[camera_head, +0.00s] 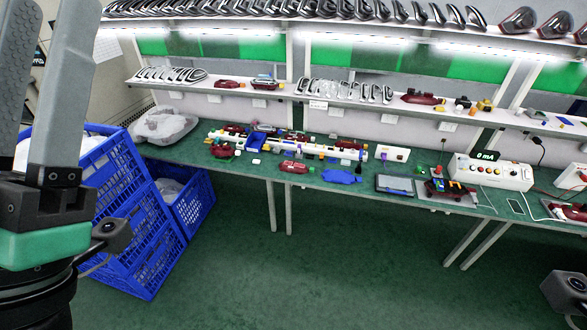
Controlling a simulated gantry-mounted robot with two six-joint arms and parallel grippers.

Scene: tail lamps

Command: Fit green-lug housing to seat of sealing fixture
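Small dark-red housings lie on the long green workbench (225,172). One red housing (293,167) near the bench's front edge has a small green spot at its right end. Another red housing (224,151), at the left of the bench, also has a green spot beside it. They are too small to tell which is the green-lug one. I cannot clearly identify the sealing fixture or its seat. My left gripper (43,62) is large at the left edge, fingers up and apart, with nothing between them, far from the bench parts. My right gripper is not in view.
A long white rail (328,150) with coloured pieces lies on the bench. A blue mat (341,177), a dark tablet (394,185) and a white meter box (494,172) are to its right. Blue crates (128,165) stand at left. The green floor in front is clear.

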